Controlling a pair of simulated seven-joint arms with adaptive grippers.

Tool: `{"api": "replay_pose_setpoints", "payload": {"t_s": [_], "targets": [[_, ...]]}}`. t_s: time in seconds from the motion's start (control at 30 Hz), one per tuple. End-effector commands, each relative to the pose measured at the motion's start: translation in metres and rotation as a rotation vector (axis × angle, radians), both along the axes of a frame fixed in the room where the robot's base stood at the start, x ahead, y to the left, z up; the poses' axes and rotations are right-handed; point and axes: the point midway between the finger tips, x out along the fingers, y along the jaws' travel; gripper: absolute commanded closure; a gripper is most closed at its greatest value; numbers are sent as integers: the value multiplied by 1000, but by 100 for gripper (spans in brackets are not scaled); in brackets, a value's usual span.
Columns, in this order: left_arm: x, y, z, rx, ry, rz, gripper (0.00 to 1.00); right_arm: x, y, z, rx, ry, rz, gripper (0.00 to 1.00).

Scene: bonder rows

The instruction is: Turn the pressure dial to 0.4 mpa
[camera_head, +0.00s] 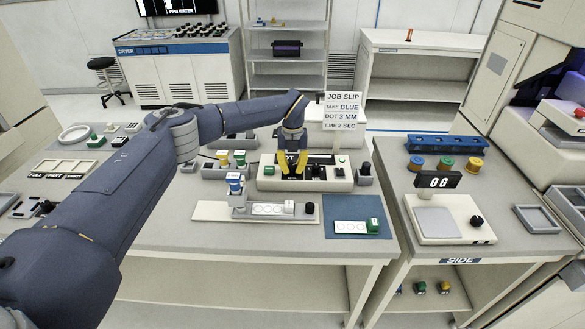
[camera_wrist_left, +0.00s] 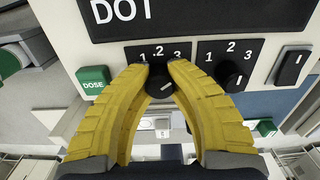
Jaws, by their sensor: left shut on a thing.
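The dispenser box (camera_head: 335,182) stands at the back of the middle bench. In the left wrist view its front carries a black dial knob (camera_wrist_left: 160,88) below a scale reading 1, .2, 3; fingers may cover other marks. My left gripper (camera_head: 292,172) reaches down to the box front. In the left wrist view its yellow fingers (camera_wrist_left: 158,70) are closed on this knob, one on each side. The knob's white line slants up to the right. A second dial (camera_wrist_left: 232,74), marked 1, 2, 3, sits to the right. My right gripper is out of view.
A green DOSE button (camera_wrist_left: 93,82) is left of the dial and a black rocker switch (camera_wrist_left: 292,66) is right. A job slip (camera_head: 342,111) stands behind the box. In front are a pale fixture plate (camera_head: 210,211) and a blue mat (camera_head: 350,206).

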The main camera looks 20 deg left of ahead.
Motion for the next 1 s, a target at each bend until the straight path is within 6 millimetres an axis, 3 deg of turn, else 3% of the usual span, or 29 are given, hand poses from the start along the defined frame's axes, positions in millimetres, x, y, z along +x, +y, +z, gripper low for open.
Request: {"api": "replay_pose_setpoints", "payload": {"t_s": [0.5, 1.0], "targets": [[1, 0, 1, 1, -4, -368, 100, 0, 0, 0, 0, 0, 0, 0], [1, 0, 1, 0, -3, -483, 100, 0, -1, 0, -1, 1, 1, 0]]}}
